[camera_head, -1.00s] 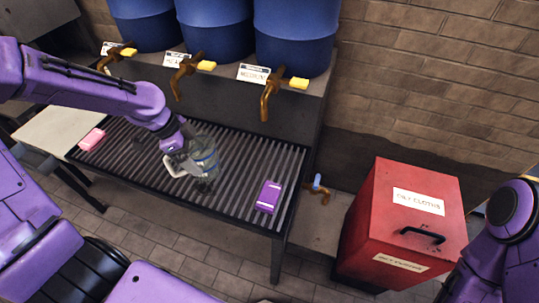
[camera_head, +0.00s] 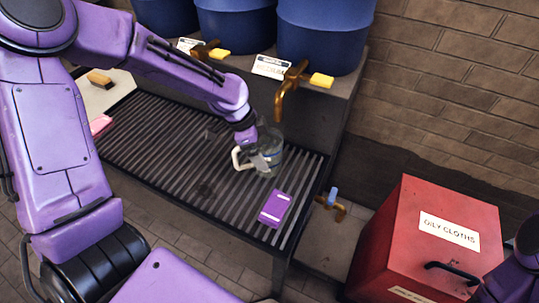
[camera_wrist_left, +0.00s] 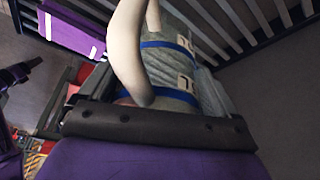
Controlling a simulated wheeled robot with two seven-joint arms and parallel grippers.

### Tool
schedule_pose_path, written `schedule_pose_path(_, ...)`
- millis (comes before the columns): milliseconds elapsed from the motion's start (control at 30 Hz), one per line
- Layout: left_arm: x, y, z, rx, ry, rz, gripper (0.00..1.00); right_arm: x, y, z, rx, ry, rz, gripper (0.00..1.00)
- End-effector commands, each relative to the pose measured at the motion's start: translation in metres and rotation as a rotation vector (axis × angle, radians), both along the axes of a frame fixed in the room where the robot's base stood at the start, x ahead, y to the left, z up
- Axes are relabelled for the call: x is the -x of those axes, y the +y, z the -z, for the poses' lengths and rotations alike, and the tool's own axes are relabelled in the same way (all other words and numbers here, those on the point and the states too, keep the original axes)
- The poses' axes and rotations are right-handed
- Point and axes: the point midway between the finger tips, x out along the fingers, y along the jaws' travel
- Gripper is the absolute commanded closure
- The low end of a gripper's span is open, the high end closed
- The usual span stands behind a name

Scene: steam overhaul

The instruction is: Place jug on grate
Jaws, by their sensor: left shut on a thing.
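A clear grey jug (camera_head: 268,155) with a cream handle (camera_head: 240,158) is at the right part of the dark slatted grate (camera_head: 165,165), below a brass tap. My left gripper (camera_head: 260,160) is shut on the jug and partly covers it. In the left wrist view the jug (camera_wrist_left: 185,65) shows blue bands and small white labels, and its handle (camera_wrist_left: 128,50) curves up in front. The jug looks upright in the head view; I cannot tell whether its base touches the grate. My right gripper is out of view; only part of that arm shows at the right edge.
A purple box (camera_head: 275,208) lies on the grate close in front of the jug. A pink block (camera_head: 101,125) and a brush (camera_head: 99,78) are at the left. Blue barrels (camera_head: 320,35) with brass taps (camera_head: 288,88) stand behind. A red bin (camera_head: 425,240) is at the right.

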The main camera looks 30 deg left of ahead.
Motion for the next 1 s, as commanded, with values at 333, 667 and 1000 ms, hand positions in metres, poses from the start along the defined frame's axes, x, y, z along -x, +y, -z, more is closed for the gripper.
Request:
schedule_pose_path(333, -0.011, -0.020, 0.019, 0.000, -0.001, 0.000, 0.58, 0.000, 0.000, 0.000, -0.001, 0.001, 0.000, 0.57)
schedule_pose_path(667, -0.011, -0.020, 0.024, 0.000, 0.000, 0.000, 0.00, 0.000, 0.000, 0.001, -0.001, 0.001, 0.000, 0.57)
schedule_pose_path(1000, -0.009, -0.014, -0.001, 0.000, -0.005, -0.001, 0.00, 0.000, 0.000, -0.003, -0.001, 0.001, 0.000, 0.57)
